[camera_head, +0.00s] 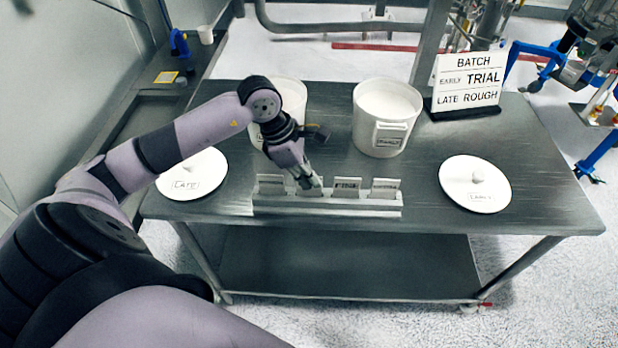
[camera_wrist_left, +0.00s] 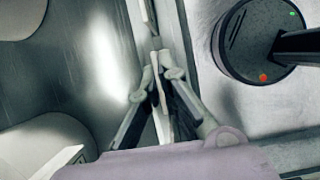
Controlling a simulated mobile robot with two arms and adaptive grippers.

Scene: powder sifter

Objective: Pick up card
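A pale card rack (camera_head: 330,208) stands near the table's front edge with several small labelled cards in it, including a left card (camera_head: 270,184), a third card (camera_head: 346,186) and a right card (camera_head: 385,187). My left gripper (camera_head: 311,184) reaches down to the second card from the left and mostly hides it. In the left wrist view, the fingertips (camera_wrist_left: 159,68) are close together, with a thin card (camera_wrist_left: 160,118) edge-on between them. The card appears to be still at the rack. Its label cannot be read. My right gripper is not in view.
A white bucket (camera_head: 386,112) with a label stands behind the rack; another bucket (camera_head: 292,95) is partly behind my left arm. Round white lids lie at left (camera_head: 190,176) and right (camera_head: 475,184). A sign (camera_head: 467,82) stands at the back right of the steel table (camera_head: 430,218).

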